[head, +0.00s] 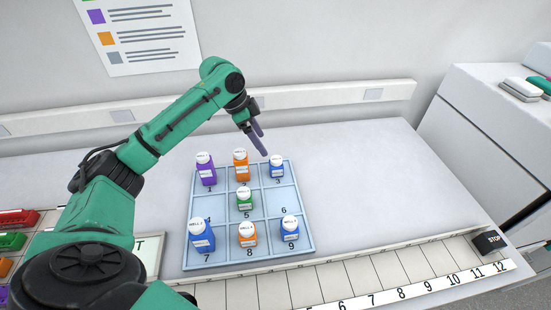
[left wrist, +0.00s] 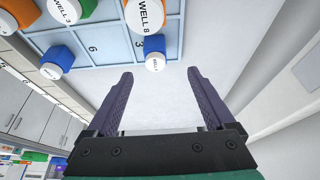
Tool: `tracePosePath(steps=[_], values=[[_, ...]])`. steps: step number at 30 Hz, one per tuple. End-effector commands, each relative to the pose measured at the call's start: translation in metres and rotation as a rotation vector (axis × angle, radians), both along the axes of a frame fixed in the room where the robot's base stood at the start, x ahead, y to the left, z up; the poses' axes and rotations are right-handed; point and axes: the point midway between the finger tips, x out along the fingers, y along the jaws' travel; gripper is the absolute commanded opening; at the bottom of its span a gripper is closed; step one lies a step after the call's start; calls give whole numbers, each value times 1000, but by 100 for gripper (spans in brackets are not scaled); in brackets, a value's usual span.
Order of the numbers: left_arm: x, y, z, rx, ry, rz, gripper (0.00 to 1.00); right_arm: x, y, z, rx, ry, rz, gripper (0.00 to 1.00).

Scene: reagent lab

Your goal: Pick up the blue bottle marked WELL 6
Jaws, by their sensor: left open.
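Three blue bottles with white caps stand in the numbered tray (head: 303,222): one in cell 3 (head: 277,167), one in cell 7 (head: 202,237) and one in cell 9 (head: 290,229). Cell 6 is bare. I cannot read which blue cap says WELL 6. My left gripper (head: 263,144) is open and empty, above and just behind the cell 3 bottle. In the left wrist view, that small blue bottle (left wrist: 154,46) stands beyond the fingertips, roughly between them and apart from them. The right gripper is out of view.
A purple bottle (head: 206,170) and an orange bottle (head: 240,165) stand in the back row. A green bottle (head: 244,199) is in cell 5, an orange one (head: 247,235) in cell 8. The bench (head: 370,170) right of the tray is clear. A numbered strip (head: 408,264) runs along the front.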

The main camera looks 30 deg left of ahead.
Motion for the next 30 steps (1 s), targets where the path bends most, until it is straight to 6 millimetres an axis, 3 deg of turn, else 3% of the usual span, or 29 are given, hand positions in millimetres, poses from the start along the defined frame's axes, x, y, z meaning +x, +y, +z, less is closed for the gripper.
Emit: tracePosePath(steps=[6, 10, 15, 18, 25, 30], values=[[12, -18, -47, -2, 2, 0, 88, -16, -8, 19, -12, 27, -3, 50], [16, -23, -63, -1, 1, 0, 88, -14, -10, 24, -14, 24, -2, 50], [21, -35, -89, 0, 4, 0, 88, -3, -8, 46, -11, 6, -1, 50], [25, -39, -106, -1, 1, 0, 88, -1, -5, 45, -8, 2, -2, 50], [26, -40, -112, 1, -1, -1, 88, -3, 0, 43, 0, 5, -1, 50], [26, -39, -111, 1, -1, -1, 22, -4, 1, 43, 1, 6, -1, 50]])
